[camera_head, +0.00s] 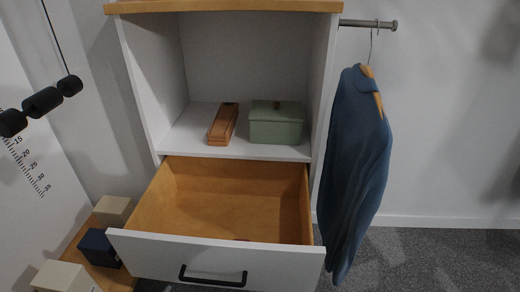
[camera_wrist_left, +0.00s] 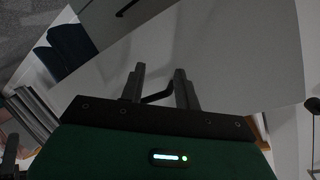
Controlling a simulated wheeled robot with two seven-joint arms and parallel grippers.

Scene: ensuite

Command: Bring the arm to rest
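My left gripper (camera_wrist_left: 160,75) shows in the left wrist view. Its two dark fingers stand apart with nothing held between them. A dark bar (camera_wrist_left: 157,96), like a handle, shows between and behind the fingers, against a pale panel (camera_wrist_left: 225,55). I cannot tell how far it is from the fingers. Neither gripper shows in the head view, and my right gripper is in neither view.
A drawer (camera_head: 225,200) with a black handle (camera_head: 212,276) stands open below a shelf (camera_head: 180,140) holding an orange-brown case (camera_head: 223,124) and a green box (camera_head: 276,124). A blue garment (camera_head: 355,160) hangs at right. Several boxes (camera_head: 98,250) are low at left.

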